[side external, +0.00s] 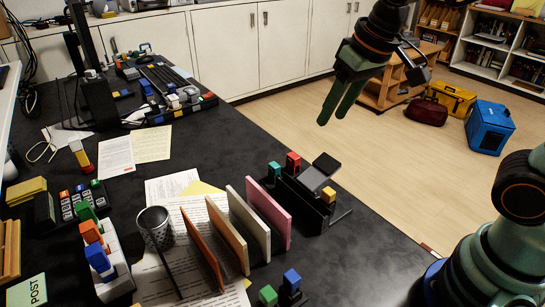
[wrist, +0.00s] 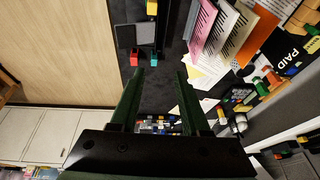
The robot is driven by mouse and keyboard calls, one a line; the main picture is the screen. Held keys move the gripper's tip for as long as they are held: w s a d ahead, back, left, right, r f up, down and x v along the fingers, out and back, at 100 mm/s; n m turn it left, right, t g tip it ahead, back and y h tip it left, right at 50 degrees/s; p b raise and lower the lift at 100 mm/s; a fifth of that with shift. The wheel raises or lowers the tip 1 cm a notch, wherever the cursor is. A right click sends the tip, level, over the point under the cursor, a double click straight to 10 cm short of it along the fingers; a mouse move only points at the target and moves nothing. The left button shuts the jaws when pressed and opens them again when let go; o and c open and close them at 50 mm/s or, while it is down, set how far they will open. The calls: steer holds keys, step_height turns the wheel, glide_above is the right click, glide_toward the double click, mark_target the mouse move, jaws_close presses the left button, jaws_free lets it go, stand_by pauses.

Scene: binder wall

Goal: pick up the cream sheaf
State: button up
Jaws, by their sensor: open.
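The cream sheaf (side external: 249,226) stands upright on the dark desk in the side external view. A darker orange sheaf (side external: 202,252) stands at the left end. My gripper (side external: 332,118) is raised in the air, right of the row and well apart from it, fingers pointing down. In the wrist view my gripper (wrist: 160,72) is open with nothing between its fingers.
A black stand with coloured blocks (side external: 314,212) sits right of the pink sheaf, near the desk edge. A mesh cup (side external: 155,227) stands left of the row. Green and blue blocks (side external: 291,282) stand in front. Printed papers (side external: 170,190) lie behind and beneath.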

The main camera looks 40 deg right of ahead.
steer(key=w+a+f+g, duration=0.25)
steer(key=w+a, duration=0.25)
steer(key=a, duration=0.6)
steer(key=g, duration=0.2)
glide_toward(222, 216)
steer(key=shift+s+f+t+h, duration=0.15)
steer(key=shift+s+t+h, duration=0.1)
steer(key=shift+s+h, duration=0.05)
steer(key=f, duration=1.2)
steer(key=shift+a, duration=0.2)
steer(key=shift+f, duration=0.15)
steer(key=shift+w, duration=0.1)
jaws_close()
